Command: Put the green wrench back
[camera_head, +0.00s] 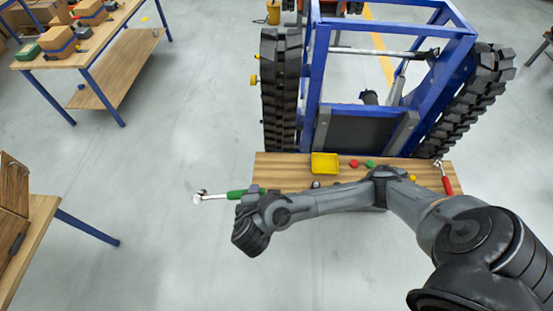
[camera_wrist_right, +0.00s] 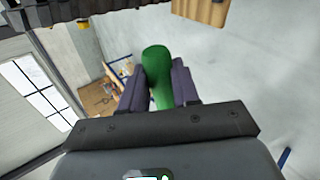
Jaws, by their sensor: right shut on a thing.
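The green wrench has a green handle (camera_head: 236,194) and a bright metal head that points left in the head view. My right gripper (camera_head: 256,196) is shut on the green handle and holds the wrench out past the left end of a wooden shelf (camera_head: 280,172). In the right wrist view the green handle (camera_wrist_right: 156,72) sits between the two dark fingers. The wrench head is hidden there. My left gripper is not in view.
A yellow tray (camera_head: 325,163), red and green small items and a red-handled wrench (camera_head: 446,183) are on the shelf, in front of a blue-framed tracked carrier (camera_head: 310,90). My right arm covers part of the shelf. Wooden tables stand at left. Open floor lies between.

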